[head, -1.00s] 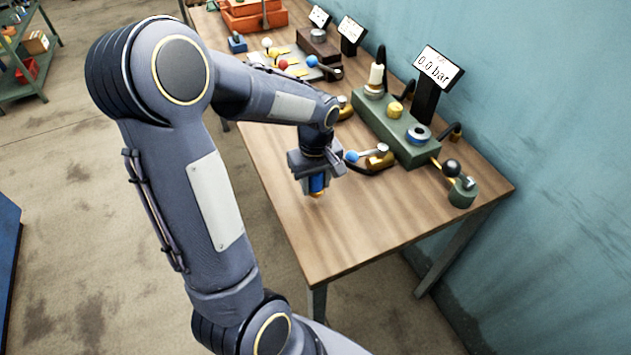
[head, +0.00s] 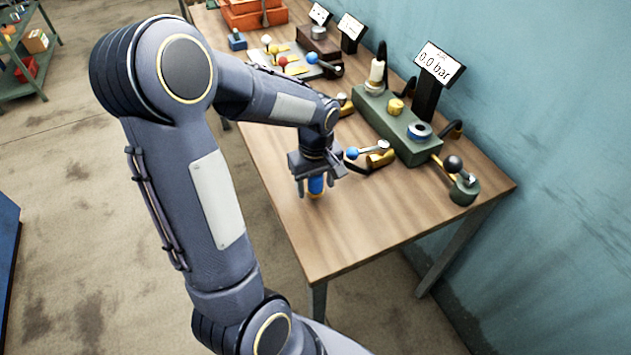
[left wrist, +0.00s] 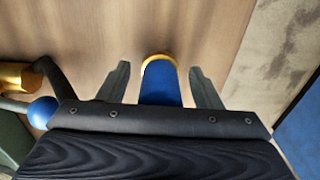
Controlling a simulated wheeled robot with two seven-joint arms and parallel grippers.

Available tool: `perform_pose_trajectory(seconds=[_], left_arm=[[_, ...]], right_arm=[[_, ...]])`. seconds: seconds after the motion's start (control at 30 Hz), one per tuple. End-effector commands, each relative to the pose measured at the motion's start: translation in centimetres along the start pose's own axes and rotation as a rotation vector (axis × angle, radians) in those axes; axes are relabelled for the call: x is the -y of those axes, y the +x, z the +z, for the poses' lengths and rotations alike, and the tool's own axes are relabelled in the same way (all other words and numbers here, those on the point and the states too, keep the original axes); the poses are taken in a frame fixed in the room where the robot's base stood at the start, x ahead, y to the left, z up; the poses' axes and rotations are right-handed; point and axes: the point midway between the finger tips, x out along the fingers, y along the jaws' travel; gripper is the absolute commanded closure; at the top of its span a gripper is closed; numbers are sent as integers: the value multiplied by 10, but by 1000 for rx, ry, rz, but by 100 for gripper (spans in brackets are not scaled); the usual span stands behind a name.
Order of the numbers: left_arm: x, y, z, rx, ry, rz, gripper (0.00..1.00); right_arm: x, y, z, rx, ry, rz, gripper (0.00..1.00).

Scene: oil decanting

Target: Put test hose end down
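The test hose end (head: 316,184) is a blue grip with a brass-coloured tip. It is at the bench top near the left edge, below my left gripper (head: 314,191). In the left wrist view the hose end (left wrist: 161,84) sits between the two fingers of my left gripper (left wrist: 160,72), with a gap on either side. The gripper is open around it. The tip seems to touch the wood, though the contact is hard to see. A black hose (head: 354,165) runs from the hand towards a brass valve (head: 380,159). My right gripper is not in view.
The valve has a lever with a blue ball (head: 352,153). Behind it stand a green block (head: 400,130) and a gauge reading 0.0 bar (head: 437,64). A black-knobbed lever (head: 453,164) is at the right. The wooden bench (head: 345,235) is clear at the near end.

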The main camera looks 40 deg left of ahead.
Motion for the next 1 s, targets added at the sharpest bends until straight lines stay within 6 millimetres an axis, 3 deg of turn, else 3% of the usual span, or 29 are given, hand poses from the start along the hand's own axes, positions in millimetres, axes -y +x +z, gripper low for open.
perform_pose_trajectory(seconds=[0.23,0.4,0.8,1.0], left_arm=[[0,-3,0,0,0,0,41],[-1,-21,-1,-3,0,5,41],[-1,-106,0,-3,0,5,41],[0,-128,0,-1,1,3,41]], right_arm=[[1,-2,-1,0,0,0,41],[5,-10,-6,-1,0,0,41],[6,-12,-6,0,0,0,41],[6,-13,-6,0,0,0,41]])
